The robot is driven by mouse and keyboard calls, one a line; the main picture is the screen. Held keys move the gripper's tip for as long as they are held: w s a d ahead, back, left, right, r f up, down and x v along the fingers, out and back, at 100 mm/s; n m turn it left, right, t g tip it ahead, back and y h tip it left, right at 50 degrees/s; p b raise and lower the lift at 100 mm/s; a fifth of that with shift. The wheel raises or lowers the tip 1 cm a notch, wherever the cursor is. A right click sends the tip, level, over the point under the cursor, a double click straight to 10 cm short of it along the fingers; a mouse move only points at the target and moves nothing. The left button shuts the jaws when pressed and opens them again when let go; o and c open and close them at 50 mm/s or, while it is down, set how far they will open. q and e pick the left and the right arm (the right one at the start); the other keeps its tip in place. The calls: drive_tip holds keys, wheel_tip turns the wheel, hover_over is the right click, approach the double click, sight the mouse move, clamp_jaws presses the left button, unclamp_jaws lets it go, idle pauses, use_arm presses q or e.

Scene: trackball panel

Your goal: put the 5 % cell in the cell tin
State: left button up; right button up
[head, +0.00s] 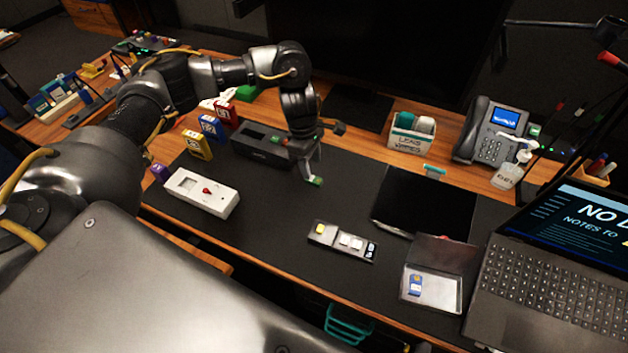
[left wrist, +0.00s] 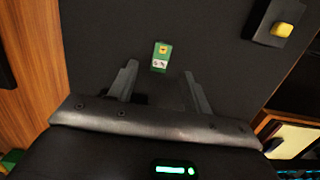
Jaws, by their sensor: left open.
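A small green cell (left wrist: 160,57) with a yellow patch and a white label lies on the dark mat in the left wrist view; its label is too small to read. It also shows in the head view (head: 316,181), just below my left gripper (head: 309,165). In the left wrist view my left gripper (left wrist: 160,70) is open and empty. Its two fingers point toward the cell, which lies between their lines and just beyond the tips. An open tin (head: 446,301) with its lid raised stands at the mat's front right, with a blue-and-white item (head: 416,286) inside. My right gripper is not in view.
A small panel (head: 343,242) with a yellow ball and pale keys lies between the cell and the tin. A white device (head: 202,192) lies left. A dark pad (head: 424,203), laptop (head: 555,275), phone (head: 490,133) and labelled box (head: 411,131) stand right and behind.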

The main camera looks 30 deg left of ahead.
sight(314, 179)
use_arm(q)
drive_tip(key=shift+s+f, duration=0.1)
drive_tip(key=shift+f, duration=0.15)
drive_tip(key=f, duration=0.4)
drive_tip(key=shift+d+f, duration=0.2)
drive_tip(key=shift+d, duration=0.05)
drive_tip(key=shift+f, duration=0.15)
drive_tip(key=c, duration=1)
clamp_jaws()
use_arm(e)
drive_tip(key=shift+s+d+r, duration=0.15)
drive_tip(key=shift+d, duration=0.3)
